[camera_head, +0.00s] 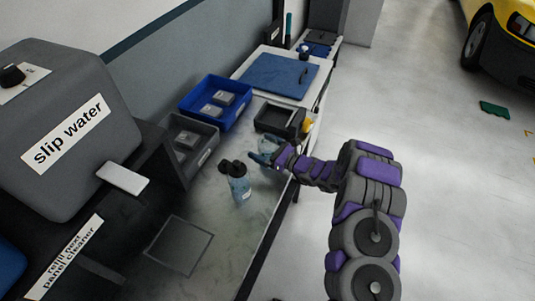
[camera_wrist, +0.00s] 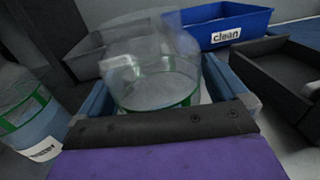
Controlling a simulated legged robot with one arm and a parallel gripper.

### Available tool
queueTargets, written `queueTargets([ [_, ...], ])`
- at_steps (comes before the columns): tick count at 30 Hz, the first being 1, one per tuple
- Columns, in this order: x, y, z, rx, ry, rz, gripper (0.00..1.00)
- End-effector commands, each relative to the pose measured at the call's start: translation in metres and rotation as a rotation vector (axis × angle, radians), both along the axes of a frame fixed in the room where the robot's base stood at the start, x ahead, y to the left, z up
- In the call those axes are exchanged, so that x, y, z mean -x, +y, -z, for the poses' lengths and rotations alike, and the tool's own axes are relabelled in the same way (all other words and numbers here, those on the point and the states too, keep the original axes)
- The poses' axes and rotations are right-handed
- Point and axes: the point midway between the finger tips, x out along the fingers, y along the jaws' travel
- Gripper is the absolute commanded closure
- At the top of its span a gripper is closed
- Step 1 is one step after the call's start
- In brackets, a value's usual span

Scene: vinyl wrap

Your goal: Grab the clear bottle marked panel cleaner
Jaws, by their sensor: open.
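My gripper (camera_head: 262,158) reaches over the bench from the right. In the wrist view its blue fingers (camera_wrist: 165,88) stand apart on either side of a clear, see-through bottle (camera_wrist: 155,68) with a green band. I cannot tell whether they touch it. That bottle shows faintly behind the gripper in the head view (camera_head: 268,146); no writing on it is readable. Another bottle (camera_head: 239,188), with bluish liquid, a dark top and a white label, stands nearer on the bench.
A blue bin (camera_head: 216,112) marked "clean" and a grey bin (camera_head: 190,165) stand behind. A dark tray (camera_head: 270,121) is close beyond my gripper. A grey tank (camera_head: 60,150) marked "slip water" fills the left. The bench front around the square outline (camera_head: 180,245) is clear.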

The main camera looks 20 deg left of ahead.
Motion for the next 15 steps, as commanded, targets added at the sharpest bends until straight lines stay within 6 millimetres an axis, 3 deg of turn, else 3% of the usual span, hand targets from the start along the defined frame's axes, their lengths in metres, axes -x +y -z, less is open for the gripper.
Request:
queueTargets([
  [7, -0.0004, -0.0005, -0.0013, -0.003, 0.0, 0.001, 0.0],
  [15, -0.0002, 0.0001, -0.0008, -0.002, 0.001, 0.0, 0.26],
])
